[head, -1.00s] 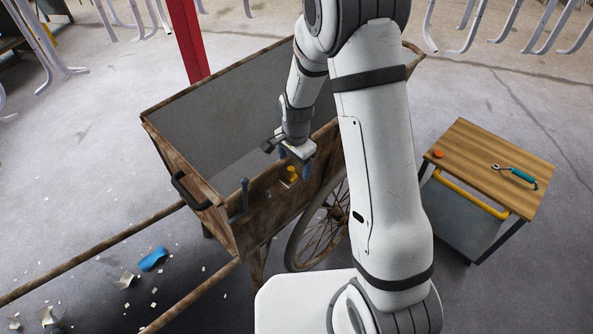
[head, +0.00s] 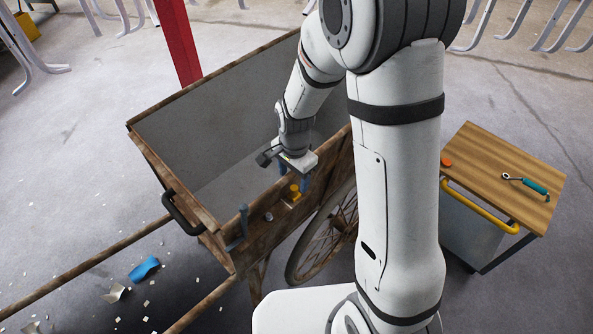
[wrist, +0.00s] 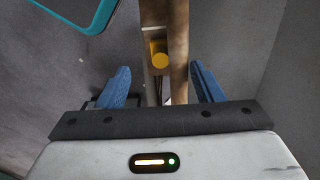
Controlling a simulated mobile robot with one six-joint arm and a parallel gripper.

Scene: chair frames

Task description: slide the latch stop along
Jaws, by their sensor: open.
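The yellow latch stop (head: 294,192) sits on the near wooden wall of the cart (head: 262,238). In the wrist view its round yellow end (wrist: 160,61) shows between and beyond my fingertips. My gripper (head: 294,177) is above that wall, close to the latch stop. In the wrist view my gripper (wrist: 160,76) is open, with blue fingers on either side of the wooden rail (wrist: 179,50). I cannot tell whether a finger touches the wood.
A blue-grey upright lever (head: 243,217) and a small grey knob (head: 268,216) are left of the latch stop on the wall. A black handle (head: 183,214) is on the cart's end. A wooden-topped trolley (head: 490,165) holds a teal-handled tool (head: 527,184) at right.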

